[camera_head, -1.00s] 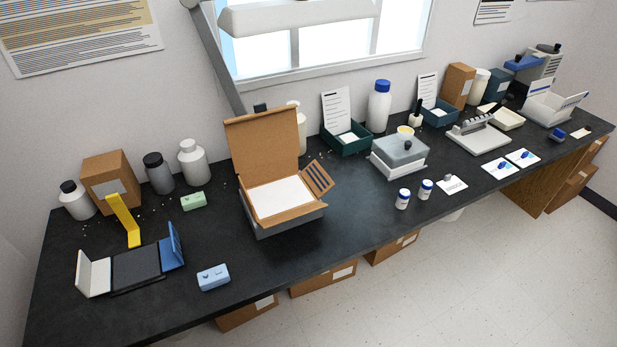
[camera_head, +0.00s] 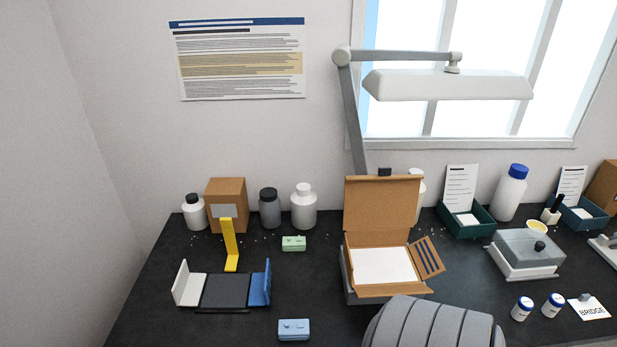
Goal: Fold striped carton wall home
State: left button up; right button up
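An open brown carton (camera_head: 384,205) stands on the dark bench, its tall back lid upright and a white pad (camera_head: 384,265) inside. Its right side wall, the striped carton wall (camera_head: 428,257), has dark stripes and leans outward to the right, tilted away from the carton. The carton rests on a grey base (camera_head: 350,284). A grey ribbed rounded part at the bottom edge, seemingly part of my arm, stands in front of the carton's lower right. Neither gripper shows in the head view.
Left of the carton are a green block (camera_head: 293,243), a light blue block (camera_head: 294,329) and a holder with white and blue side flaps (camera_head: 224,290). A grey box (camera_head: 528,250) and small jars (camera_head: 522,308) stand to the right. A lamp (camera_head: 448,85) hangs above.

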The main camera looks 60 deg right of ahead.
aim_at(429, 264)
jog(key=u, duration=1.2)
jog(key=k, duration=2.85)
jog(key=z, duration=0.3)
